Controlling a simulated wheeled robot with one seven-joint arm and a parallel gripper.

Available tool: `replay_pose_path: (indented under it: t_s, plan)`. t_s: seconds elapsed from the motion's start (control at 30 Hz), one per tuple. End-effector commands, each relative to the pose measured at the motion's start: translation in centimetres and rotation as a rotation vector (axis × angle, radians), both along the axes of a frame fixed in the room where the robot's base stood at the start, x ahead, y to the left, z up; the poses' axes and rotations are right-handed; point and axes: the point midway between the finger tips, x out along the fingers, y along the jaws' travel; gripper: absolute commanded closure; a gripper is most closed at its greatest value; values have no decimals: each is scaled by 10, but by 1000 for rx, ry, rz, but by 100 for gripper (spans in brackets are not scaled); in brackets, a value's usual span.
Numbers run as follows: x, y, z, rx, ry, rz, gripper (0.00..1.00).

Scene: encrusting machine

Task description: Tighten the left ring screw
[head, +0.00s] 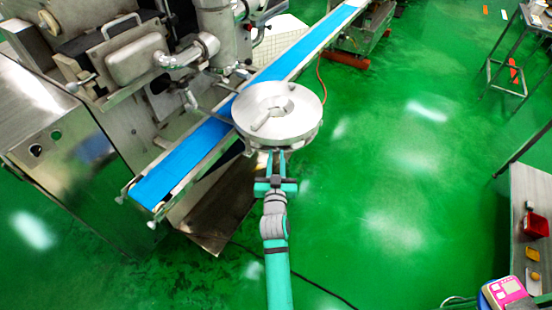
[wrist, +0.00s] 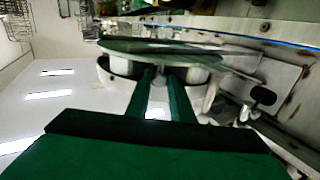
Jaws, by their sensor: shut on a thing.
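The round metal ring (head: 300,112) sits at the side of the blue conveyor in the head view. In the wrist view its disc edge (wrist: 190,47) lies across the top, with pale rounded parts below it. My gripper (head: 276,153) reaches the near side of the ring, just below its rim. In the wrist view the two green fingers of my gripper (wrist: 161,75) are slightly apart, with a small dark piece between their tips. This piece appears to be the left ring screw, mostly hidden by the fingers and the ring.
The blue conveyor (head: 195,152) runs diagonally behind the ring, with the steel machine (head: 135,65) at its left. A dark knob (wrist: 262,97) stands right of the fingers in the wrist view. Open green floor (head: 400,190) lies to the right, then a side shelf (head: 522,205).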

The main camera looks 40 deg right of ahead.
Motion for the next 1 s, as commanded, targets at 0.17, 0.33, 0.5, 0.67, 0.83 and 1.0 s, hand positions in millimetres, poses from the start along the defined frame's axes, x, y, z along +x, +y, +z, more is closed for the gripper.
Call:
replay_pose_path:
  t_s: [0.17, 0.33, 0.5, 0.67, 0.83, 1.0]
  plan:
    - [-1, -1, -1, 133, -101, -2, 100]
    - [-1, -1, -1, 261, -199, -3, 100]
    - [-1, -1, 0, 387, -297, -3, 100]
    - [-1, -1, 0, 500, -383, -3, 100]
    - [0, -1, 0, 599, -460, -3, 100]
    - [0, -1, 0, 672, -516, -3, 100]
